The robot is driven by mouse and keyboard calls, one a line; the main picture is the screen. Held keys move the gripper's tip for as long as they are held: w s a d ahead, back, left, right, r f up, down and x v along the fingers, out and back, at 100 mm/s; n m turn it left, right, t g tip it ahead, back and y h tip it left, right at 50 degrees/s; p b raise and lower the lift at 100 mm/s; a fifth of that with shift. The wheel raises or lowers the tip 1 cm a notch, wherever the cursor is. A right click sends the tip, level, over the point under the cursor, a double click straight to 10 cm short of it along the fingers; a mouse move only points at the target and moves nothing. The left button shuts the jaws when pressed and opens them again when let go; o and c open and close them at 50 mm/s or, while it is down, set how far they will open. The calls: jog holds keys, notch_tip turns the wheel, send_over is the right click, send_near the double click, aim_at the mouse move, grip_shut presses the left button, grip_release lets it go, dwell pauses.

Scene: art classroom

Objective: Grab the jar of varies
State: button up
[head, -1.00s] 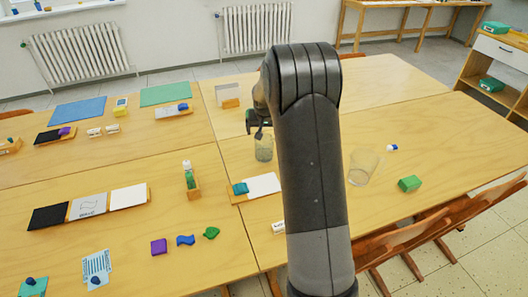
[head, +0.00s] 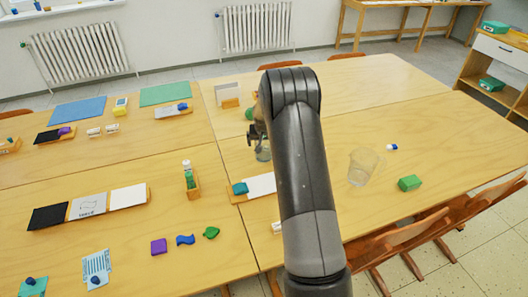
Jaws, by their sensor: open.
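A clear glass jar (head: 264,154) stands on the far right table, left of my arm. Its upper part is hidden by my gripper and arm. A second clear glass vessel (head: 362,167) stands to the right of my arm and looks empty. I cannot tell what the first jar holds. My gripper (head: 256,140) shows dark and small at the first jar's top. It is open. I cannot tell whether its fingers are around the jar or just above it.
A wooden tray with a white card and teal block (head: 240,188) lies just in front of the jar. A wooden holder with a bottle (head: 189,178) stands left. A green block (head: 409,183) and small blue-white piece (head: 392,147) lie right. The table's right side is mostly clear.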

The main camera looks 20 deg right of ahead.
jog(key=shift+w+f, duration=0.1)
jog(key=shift+f, duration=0.05)
jog(key=shift+c, duration=0.5)
jog(key=c, duration=1.1)
